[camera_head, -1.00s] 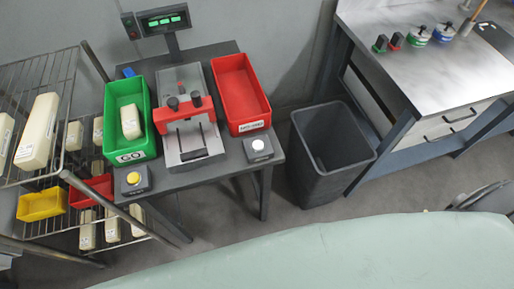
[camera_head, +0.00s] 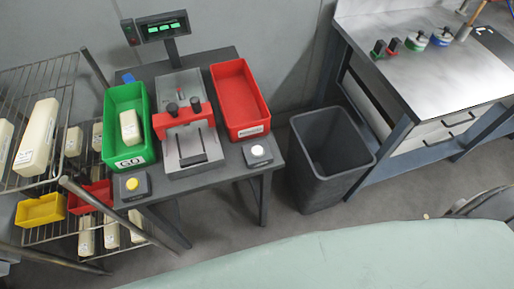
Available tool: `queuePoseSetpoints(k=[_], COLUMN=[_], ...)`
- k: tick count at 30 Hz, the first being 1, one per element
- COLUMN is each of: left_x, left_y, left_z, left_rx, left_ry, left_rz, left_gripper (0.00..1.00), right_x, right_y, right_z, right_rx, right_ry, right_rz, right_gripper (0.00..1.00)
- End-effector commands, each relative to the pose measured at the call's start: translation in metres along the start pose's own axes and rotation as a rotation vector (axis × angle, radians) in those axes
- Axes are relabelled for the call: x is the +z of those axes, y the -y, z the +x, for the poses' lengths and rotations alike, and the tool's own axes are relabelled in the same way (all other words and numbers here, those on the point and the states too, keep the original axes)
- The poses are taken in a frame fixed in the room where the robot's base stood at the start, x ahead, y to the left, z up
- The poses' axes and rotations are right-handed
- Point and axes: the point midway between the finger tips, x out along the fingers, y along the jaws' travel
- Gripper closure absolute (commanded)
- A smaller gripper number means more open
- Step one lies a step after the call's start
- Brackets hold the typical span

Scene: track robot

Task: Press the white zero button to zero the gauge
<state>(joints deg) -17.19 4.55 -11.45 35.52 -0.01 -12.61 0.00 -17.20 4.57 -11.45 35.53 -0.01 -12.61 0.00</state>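The white button (camera_head: 257,151) sits on a small dark box at the front right corner of the gauge table (camera_head: 205,183). The gauge (camera_head: 187,130) is a grey fixture with a red bridge and dark knobs, standing in the middle of the table. Its display (camera_head: 162,27) on a post behind shows green digits too small to read. A yellow button (camera_head: 132,184) sits on a similar box at the front left corner. Neither of my grippers shows in the head view, and nothing touches the white button.
A green bin (camera_head: 143,153) holding a pale block stands left of the gauge, and an empty red bin (camera_head: 240,100) right. A wire rack (camera_head: 40,75) with blocks is at left. A dark waste bin (camera_head: 330,180) and a workbench (camera_head: 430,70) are at right.

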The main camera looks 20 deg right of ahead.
Motion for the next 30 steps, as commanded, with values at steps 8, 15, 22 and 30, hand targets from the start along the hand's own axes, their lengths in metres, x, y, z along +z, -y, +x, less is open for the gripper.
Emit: queuePoseSetpoints(k=[8, 15, 22, 30], left_x=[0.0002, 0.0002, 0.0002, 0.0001], left_y=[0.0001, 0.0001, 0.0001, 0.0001], left_z=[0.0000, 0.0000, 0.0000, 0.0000], left_rx=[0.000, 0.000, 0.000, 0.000], left_ry=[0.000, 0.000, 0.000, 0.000], left_rz=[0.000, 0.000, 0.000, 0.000], left_gripper=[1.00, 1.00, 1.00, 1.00], right_x=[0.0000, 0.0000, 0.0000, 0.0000], right_y=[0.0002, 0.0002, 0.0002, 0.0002], right_z=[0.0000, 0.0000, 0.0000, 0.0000], right_rx=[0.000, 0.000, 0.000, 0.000], right_ry=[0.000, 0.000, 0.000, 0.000], right_rz=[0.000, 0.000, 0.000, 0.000], right_gripper=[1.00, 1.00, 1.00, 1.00])
